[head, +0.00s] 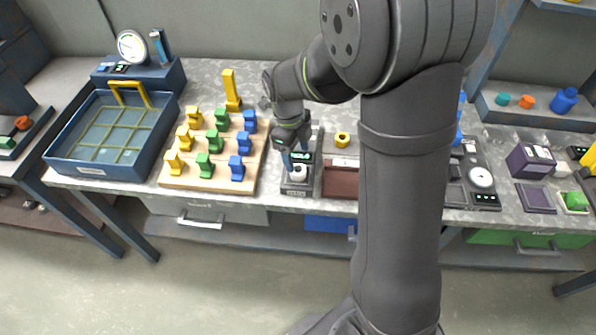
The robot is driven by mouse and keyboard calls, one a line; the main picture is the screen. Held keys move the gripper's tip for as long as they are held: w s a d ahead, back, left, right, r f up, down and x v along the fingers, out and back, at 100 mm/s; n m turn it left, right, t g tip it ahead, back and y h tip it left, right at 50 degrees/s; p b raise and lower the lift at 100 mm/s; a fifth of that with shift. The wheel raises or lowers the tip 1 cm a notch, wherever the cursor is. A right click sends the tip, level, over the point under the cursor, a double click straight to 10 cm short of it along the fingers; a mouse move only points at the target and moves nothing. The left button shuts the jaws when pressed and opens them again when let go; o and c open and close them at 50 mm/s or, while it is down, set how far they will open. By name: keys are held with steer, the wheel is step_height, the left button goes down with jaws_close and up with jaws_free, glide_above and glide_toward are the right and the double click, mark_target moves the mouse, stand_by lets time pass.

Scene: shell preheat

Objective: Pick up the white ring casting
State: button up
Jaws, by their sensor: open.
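A small white piece (298,173), seemingly the white ring casting, sits upright on a dark device with a green-lit display (303,156) near the bench's front edge. Its hole cannot be made out at this size. My gripper (298,164) points down right above it, its fingers open and close to the piece. Whether the fingers touch it or stand around it cannot be told, as the gripper partly hides it.
A wooden board (210,187) with several yellow, green and blue pieces stands left of the device. A blue basin (60,150) is at far left. My arm hides the bench's middle.

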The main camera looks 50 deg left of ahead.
mark_target(297, 164)
steer(key=f, duration=0.4)
steer(key=shift+s+d+f, duration=0.1)
steer(key=shift+d+f, duration=0.2)
steer(key=c, duration=1.1)
steer(key=shift+r, duration=0.15)
